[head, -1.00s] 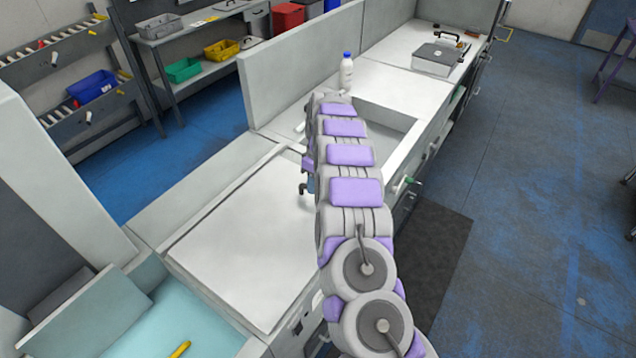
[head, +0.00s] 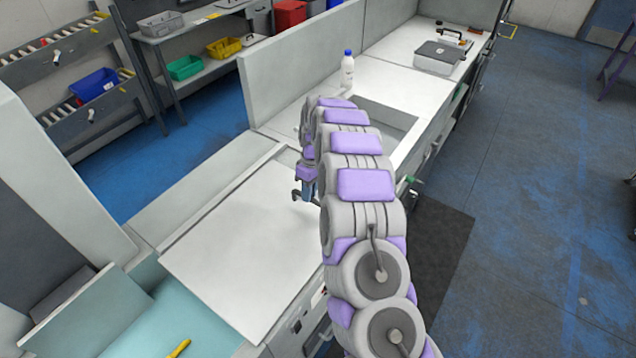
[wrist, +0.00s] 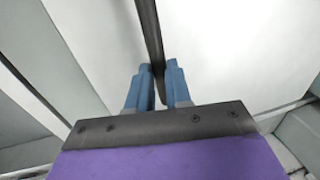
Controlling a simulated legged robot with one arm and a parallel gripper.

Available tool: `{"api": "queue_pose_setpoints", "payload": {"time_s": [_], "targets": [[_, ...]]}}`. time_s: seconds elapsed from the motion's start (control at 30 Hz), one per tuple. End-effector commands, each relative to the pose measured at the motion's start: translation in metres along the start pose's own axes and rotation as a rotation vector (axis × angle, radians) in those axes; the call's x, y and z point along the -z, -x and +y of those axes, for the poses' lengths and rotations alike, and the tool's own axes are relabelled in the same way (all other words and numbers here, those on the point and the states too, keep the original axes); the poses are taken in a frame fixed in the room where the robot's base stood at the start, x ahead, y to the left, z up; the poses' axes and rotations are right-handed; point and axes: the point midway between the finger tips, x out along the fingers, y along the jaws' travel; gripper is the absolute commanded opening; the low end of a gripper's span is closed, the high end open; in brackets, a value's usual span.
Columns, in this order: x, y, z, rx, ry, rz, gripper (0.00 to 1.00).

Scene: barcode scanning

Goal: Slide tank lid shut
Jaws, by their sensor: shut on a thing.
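The lid looks like the large flat white panel (head: 235,245) at the lower left of the head view. My gripper (head: 306,193) is at the panel's far right part, partly hidden by my arm. In the wrist view, the blue fingers of my gripper (wrist: 158,85) are shut on a dark bar handle (wrist: 149,35), with the white surface (wrist: 215,45) behind it. A basin with a pale teal inside (head: 185,320) lies at the panel's near left edge and is partly covered by it. Which opening is the tank is not certain.
A recessed opening (head: 390,120) lies in the counter beyond my arm. A white bottle (head: 347,72) and a grey box (head: 438,57) stand farther along. A low wall (head: 300,62) runs along the left. A yellow object (head: 180,348) lies in the teal area.

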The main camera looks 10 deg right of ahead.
Motion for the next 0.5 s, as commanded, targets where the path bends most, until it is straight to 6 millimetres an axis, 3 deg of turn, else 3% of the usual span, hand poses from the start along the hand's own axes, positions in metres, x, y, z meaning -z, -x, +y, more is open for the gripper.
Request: {"api": "queue_pose_setpoints", "payload": {"time_s": [0.5], "targets": [[-0.004,-0.02,-0.103,0.008,0.003,-0.014,0.0]]}}
